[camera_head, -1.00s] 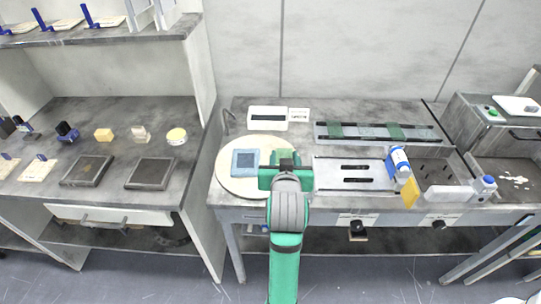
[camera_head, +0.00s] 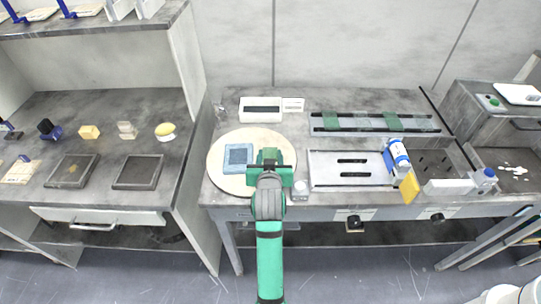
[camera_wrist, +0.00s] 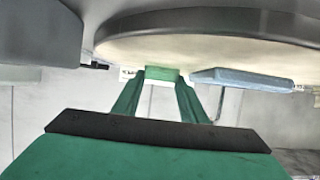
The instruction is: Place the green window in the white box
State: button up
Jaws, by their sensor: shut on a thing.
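My gripper (camera_head: 270,158) is over the right part of the round cream platen (camera_head: 222,180). In the wrist view my gripper (camera_wrist: 160,85) has its fingers shut on a small green piece, the green window (camera_wrist: 162,74), close to the platen's surface. I cannot tell whether the window touches the platen. A white box (camera_head: 260,103) with a long dark opening stands behind the platen, at the back of the bench, apart from the gripper.
A blue-grey square pad (camera_head: 238,158) lies on the platen left of my gripper. A small white-topped container (camera_head: 301,190) stands at the platen's right. Further right are a slotted metal plate (camera_head: 330,178), a rail with green pieces (camera_head: 430,124) and a blue-white bottle (camera_head: 398,156).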

jog(key=shift+a+f, duration=0.25)
jog(key=o, duration=1.1)
jog(key=shift+s, duration=0.1)
jog(key=shift+d, duration=0.1)
jog(key=shift+r, duration=0.15)
